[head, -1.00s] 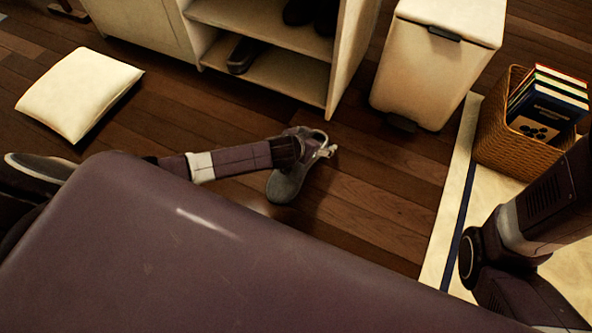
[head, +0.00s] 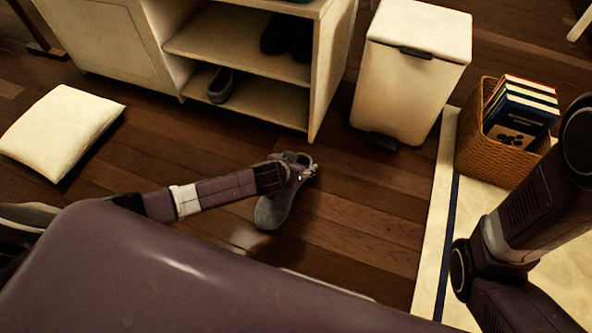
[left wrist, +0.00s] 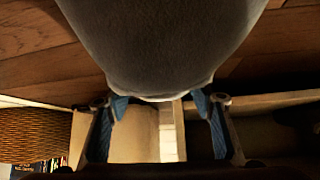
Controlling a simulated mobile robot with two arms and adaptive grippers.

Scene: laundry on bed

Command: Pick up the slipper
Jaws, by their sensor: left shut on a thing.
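The grey slipper (head: 272,212) is in front of the shelf unit, over the dark wooden floor. My left gripper (head: 303,172) is at its upper end, shut on it. In the left wrist view the slipper (left wrist: 165,45) fills the top middle, with its edge between the two blue-padded fingers of my left gripper (left wrist: 160,104). I cannot tell whether the slipper touches the floor. My right arm shows at the right of the head view, but its gripper is out of view.
A cream shelf unit (head: 318,75) with shoes (head: 222,85) stands behind. To its right are a white bin (head: 420,75) and a wicker basket (head: 490,152) of books on a light rug (head: 435,225). A white cushion (head: 62,132) lies left. Floor right of the slipper is clear.

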